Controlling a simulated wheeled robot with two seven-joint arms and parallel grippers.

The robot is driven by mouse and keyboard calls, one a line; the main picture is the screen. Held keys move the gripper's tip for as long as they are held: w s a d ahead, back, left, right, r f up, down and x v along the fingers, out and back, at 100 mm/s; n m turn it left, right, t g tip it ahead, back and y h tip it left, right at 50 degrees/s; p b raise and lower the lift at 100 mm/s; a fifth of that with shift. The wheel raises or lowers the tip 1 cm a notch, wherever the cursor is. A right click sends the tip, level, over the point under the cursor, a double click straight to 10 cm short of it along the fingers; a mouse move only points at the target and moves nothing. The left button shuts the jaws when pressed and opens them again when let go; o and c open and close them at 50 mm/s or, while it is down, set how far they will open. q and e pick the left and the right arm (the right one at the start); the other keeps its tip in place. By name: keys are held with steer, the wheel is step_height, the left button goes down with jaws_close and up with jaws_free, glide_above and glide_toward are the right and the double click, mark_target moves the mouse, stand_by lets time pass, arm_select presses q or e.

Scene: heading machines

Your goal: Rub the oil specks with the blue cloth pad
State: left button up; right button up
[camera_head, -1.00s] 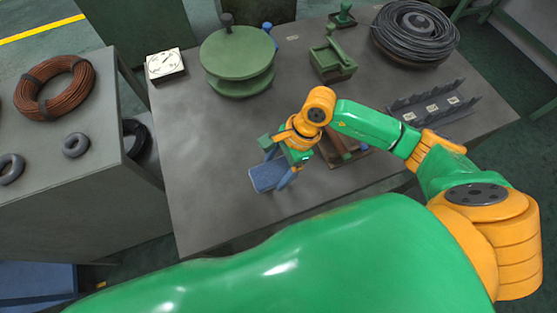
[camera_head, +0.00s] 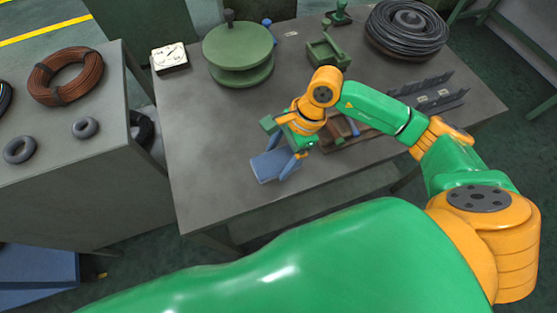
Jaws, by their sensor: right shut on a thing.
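The blue cloth pad (camera_head: 275,166) lies at the front middle of the grey table (camera_head: 215,130), appearing to rest flat on or just over its top. My right gripper (camera_head: 291,151) is shut on the pad from above. The fingers partly cover the pad's right side. The oil specks cannot be made out in this view; they may be too small or hidden under the pad or gripper. My left gripper is out of view.
A round green stand (camera_head: 238,47), a white dial gauge (camera_head: 170,57), a green vise-like block (camera_head: 327,53) and a black wire coil (camera_head: 407,31) stand farther back. A tray of tools (camera_head: 347,135) lies right of the pad. Table left of the pad is clear.

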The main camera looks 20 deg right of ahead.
steer(key=shift+r+p, duration=0.8)
steer(key=shift+r, duration=0.95)
